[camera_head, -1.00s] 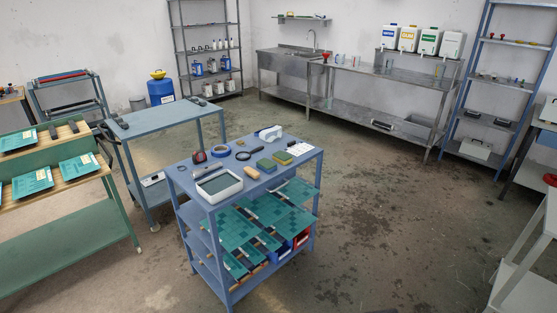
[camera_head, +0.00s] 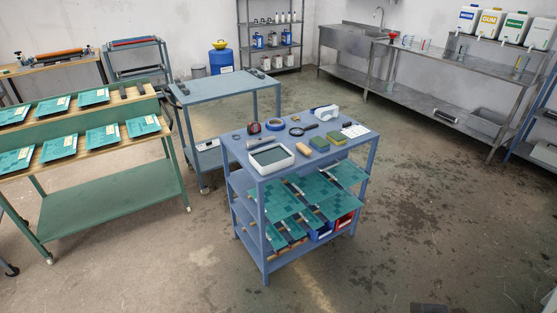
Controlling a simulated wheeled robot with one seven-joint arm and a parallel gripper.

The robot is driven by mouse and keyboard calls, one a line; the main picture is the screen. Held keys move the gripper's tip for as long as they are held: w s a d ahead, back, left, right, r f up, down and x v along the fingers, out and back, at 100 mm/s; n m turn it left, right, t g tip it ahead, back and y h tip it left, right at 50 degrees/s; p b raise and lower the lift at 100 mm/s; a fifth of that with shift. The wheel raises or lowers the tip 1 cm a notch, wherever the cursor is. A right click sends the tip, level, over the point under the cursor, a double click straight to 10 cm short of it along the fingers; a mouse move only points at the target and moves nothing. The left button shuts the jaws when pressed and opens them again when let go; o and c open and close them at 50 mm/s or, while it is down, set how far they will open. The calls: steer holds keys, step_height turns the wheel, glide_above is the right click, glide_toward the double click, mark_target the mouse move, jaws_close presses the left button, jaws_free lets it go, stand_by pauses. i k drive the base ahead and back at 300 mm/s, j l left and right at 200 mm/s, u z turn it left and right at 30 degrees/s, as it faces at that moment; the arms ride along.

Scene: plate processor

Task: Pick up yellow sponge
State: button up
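Two small sponge-like blocks lie side by side on the top of the blue cart (camera_head: 243,148). The right one, olive-yellow, looks like the yellow sponge (camera_head: 336,138); it lies flat near the cart's right part. The left one is a greener block (camera_head: 320,144), close beside it. Both are small in view, so the colours are hard to tell apart.
Teal plates (camera_head: 318,186) fill the shelf below. A green rack (camera_head: 110,190) stands left. Floor (camera_head: 420,220) right of the cart is open.

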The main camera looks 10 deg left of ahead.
mark_target(337, 138)
steer(key=i+l+u, duration=0.15)
steer(key=i+u, duration=0.15)
steer(key=i+l+u, duration=1.15)
steer(key=l, duration=0.15)
steer(key=i+l+u, duration=0.25)
steer(key=l, duration=0.15)
steer(key=i+l+u, duration=0.1)
steer(key=l+u, duration=0.2)
steer(key=l, duration=0.2)
steer(key=l+u, duration=0.3)
steer(key=l, duration=0.2)
steer(key=i, duration=0.05)
